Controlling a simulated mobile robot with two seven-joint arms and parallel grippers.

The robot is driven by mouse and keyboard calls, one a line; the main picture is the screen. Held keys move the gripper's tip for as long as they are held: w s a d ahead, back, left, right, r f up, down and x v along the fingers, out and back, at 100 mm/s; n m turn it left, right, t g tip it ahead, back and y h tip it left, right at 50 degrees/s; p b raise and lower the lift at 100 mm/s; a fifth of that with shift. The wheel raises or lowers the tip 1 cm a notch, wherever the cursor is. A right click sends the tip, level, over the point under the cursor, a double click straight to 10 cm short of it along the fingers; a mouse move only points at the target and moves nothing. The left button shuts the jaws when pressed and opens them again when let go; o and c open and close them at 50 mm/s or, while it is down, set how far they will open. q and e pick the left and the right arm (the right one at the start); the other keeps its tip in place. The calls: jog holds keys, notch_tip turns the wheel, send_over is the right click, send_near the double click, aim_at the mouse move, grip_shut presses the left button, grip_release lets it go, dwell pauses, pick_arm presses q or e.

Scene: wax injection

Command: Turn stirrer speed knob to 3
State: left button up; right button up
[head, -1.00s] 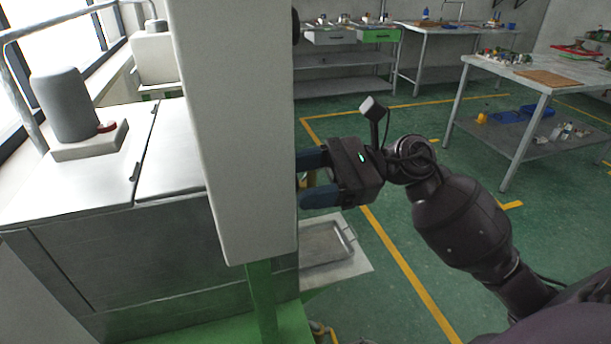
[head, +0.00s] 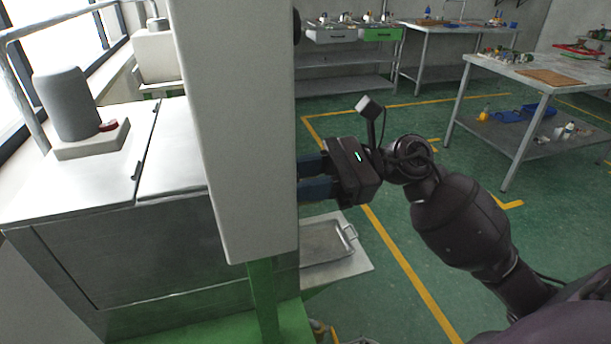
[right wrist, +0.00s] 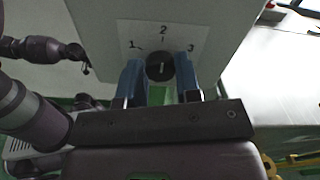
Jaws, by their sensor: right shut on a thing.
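The stirrer speed knob (right wrist: 160,67) is a round black knob on a white dial plate marked 1, 2 and 3. A light line on it stands close to upright, towards the 2. In the right wrist view my right gripper (right wrist: 160,78) has its two blue fingers on either side of the knob, shut on it. In the head view the right gripper (head: 315,176) reaches in from the right to the hidden side of the tall white control box (head: 240,130). The knob and dial are hidden there. My left gripper is not in view.
A steel tank with a lid (head: 70,182) and a grey cylinder (head: 66,103) stands left of the box. A steel tray (head: 325,255) lies on a low shelf below the gripper. Green floor is open to the right, with worktables (head: 540,78) further back.

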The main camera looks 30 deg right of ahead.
jog(key=shift+w+m+p, duration=0.15)
jog(key=shift+m+p, duration=3.1)
jog(key=shift+m, duration=2.65)
jog(key=o, duration=0.9)
jog(key=shift+o, duration=0.2)
jog(key=shift+d, duration=0.1)
